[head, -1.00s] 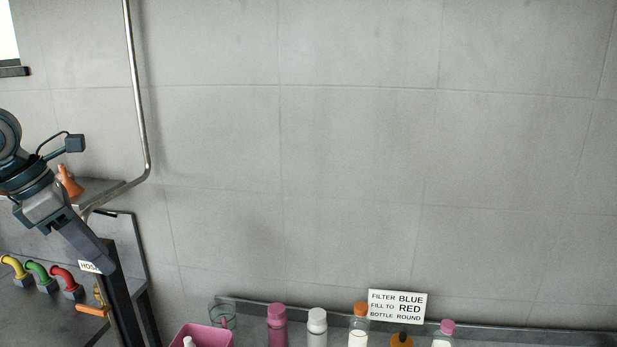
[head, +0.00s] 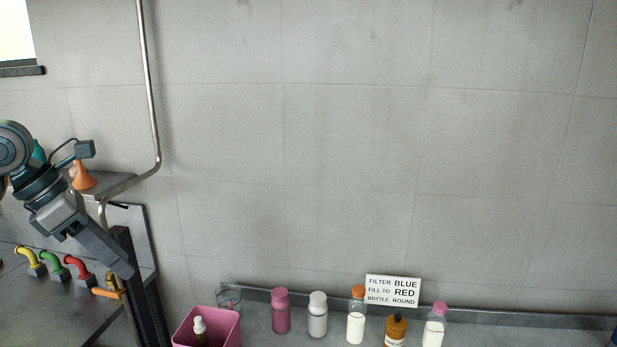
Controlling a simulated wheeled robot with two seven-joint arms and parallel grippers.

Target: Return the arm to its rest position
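My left arm comes in from the left edge. Its dark grey gripper (head: 122,268) points down and to the right, in front of the bench and close in the picture to the dark upright post. The fingers are seen side-on and overlap, so I cannot tell whether they are open or shut. No held object shows at them. My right arm and gripper are out of view.
Yellow (head: 27,258), green (head: 50,262) and red (head: 76,265) spouts stand on the left bench below my arm. An orange cone (head: 83,177) sits on a shelf. A pink bin (head: 232,326), several bottles and a sign (head: 393,290) line the lower shelf.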

